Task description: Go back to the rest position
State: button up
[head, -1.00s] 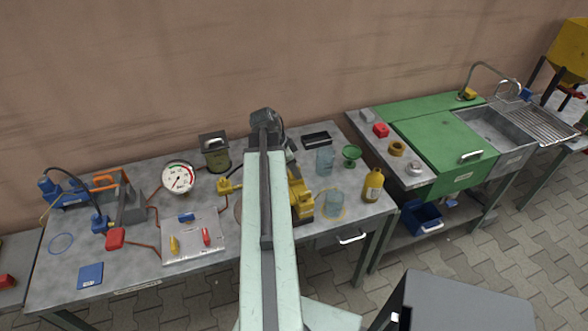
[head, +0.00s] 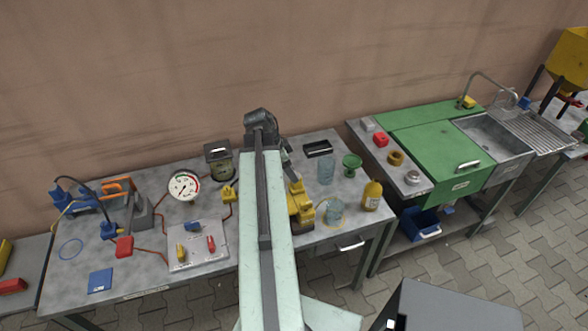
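My arm reaches up the middle of the head view, over the grey workbench (head: 140,278). The dark end of the arm shows near the back edge of the bench, close to the wall. The gripper's fingers are hidden behind my own arm, so I cannot tell whether they hold anything. A yellow machine (head: 300,205) on the bench is partly covered by the arm. No rest position is marked in view.
Left of my arm are a pressure gauge (head: 184,186), a plate with levers (head: 197,246) and a dark canister (head: 218,160). Right of it are a glass jar (head: 326,170), a green funnel (head: 352,164) and a yellow bottle (head: 372,195). A sink (head: 492,138) stands further right.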

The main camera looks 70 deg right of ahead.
jog(key=shift+v, duration=0.8)
